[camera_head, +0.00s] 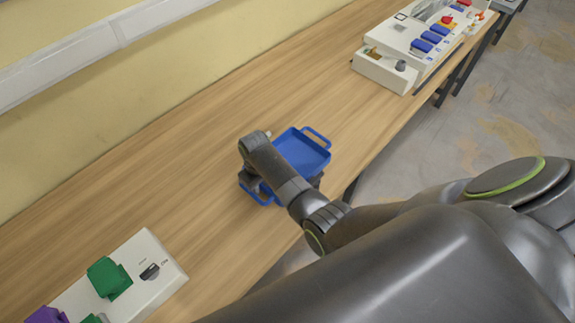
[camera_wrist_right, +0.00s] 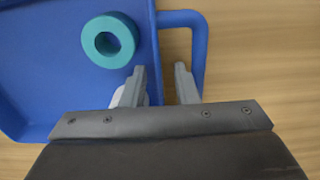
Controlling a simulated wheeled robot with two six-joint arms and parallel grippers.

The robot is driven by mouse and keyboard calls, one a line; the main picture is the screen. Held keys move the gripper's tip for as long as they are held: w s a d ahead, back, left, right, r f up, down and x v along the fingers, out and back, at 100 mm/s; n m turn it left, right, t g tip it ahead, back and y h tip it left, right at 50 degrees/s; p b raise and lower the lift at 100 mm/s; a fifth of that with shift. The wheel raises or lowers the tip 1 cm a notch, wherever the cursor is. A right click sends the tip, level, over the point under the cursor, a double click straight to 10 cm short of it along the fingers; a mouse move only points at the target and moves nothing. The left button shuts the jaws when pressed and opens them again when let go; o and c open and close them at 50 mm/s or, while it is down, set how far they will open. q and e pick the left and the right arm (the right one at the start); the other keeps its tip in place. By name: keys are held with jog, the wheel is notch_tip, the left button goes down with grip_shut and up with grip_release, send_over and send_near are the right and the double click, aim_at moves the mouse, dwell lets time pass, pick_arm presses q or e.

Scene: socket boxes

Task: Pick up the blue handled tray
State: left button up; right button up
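The blue handled tray (camera_head: 303,152) lies on the wooden table, with a loop handle at each end. My right arm reaches over it and hides part of it. In the right wrist view the tray (camera_wrist_right: 50,70) fills the left side, and one handle (camera_wrist_right: 199,45) is at the right. My right gripper (camera_wrist_right: 162,75) is open and empty. Its left finger is over the tray's inside, and its right finger is over the gap inside the handle loop. The tray's wall passes between them; I cannot tell the height. My left gripper is not in view.
A teal ring (camera_wrist_right: 109,40) lies in the tray. A white panel with green parts (camera_head: 145,272) is at the lower left. A white socket box with blue parts (camera_head: 420,45) is at the upper right. The table around the tray is clear.

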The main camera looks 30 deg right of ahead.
grip_shut()
dwell(1.2)
